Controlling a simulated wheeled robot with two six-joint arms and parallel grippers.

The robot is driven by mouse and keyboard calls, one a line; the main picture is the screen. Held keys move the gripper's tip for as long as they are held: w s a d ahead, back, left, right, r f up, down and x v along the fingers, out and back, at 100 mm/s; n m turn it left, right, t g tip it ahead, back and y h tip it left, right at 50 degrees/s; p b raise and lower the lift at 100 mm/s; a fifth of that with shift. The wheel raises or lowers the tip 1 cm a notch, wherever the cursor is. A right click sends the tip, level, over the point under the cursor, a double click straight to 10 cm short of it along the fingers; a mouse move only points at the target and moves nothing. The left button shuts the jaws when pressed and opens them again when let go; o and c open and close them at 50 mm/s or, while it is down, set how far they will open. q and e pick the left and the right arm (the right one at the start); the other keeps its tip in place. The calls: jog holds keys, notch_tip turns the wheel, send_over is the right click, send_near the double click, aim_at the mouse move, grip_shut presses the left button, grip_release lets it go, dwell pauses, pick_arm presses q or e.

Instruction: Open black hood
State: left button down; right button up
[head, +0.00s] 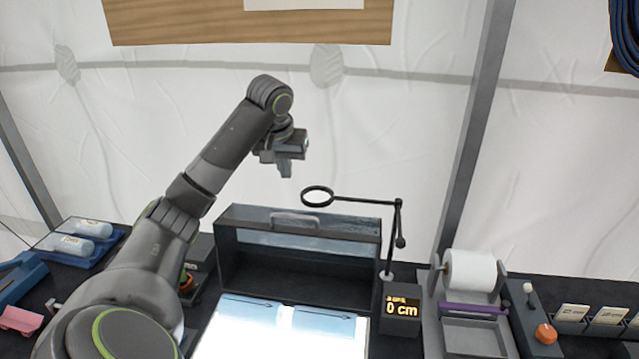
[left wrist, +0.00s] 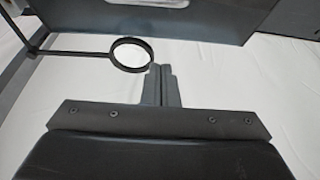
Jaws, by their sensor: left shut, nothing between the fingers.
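The black hood (head: 228,262) stands at the back of the table in the middle of the head view. A grey handle (head: 295,221) sits on its upper panel, and a dark opening shows below that panel. My left gripper (head: 286,172) hangs in the air above the hood, apart from it, with its fingers down. Its fingers are shut and empty. In the left wrist view the shut fingers (left wrist: 160,84) point toward a dark panel of the hood (left wrist: 205,28), with a gap between. My right gripper is not in view.
A magnifier ring on a thin black arm (head: 317,196) stands close right of my left gripper. A lit panel (head: 270,340) lies before the hood. A "0 cm" display (head: 402,308) and a paper roll (head: 470,271) stand to the right. A blue tray (head: 75,258) is at left.

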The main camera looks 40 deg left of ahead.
pick_arm(q)
notch_tip(320, 180, down, 3)
jog(key=a+b, duration=0.1)
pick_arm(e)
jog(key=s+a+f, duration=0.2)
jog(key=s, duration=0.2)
pick_arm(q)
jog(key=p, duration=0.3)
send_over(285, 224)
jog(key=w+a, duration=0.2)
jog(key=w, duration=0.1)
notch_tip(285, 224, down, 6)
jog(key=shift+w+d+f, duration=0.1)
jog(key=shift+w+d, duration=0.05)
jog(key=s+p, duration=0.1)
jog(key=s+d+p, duration=0.1)
jog(key=s, duration=0.1)
jog(key=shift+d+r, duration=0.15)
jog(key=shift+r, duration=0.05)
jog(key=shift+s+d, duration=0.15)
jog(key=shift+s, duration=0.1)
jog(key=shift+s+d+f, duration=0.1)
jog(key=shift+d, duration=0.05)
jog(key=shift+f, duration=0.1)
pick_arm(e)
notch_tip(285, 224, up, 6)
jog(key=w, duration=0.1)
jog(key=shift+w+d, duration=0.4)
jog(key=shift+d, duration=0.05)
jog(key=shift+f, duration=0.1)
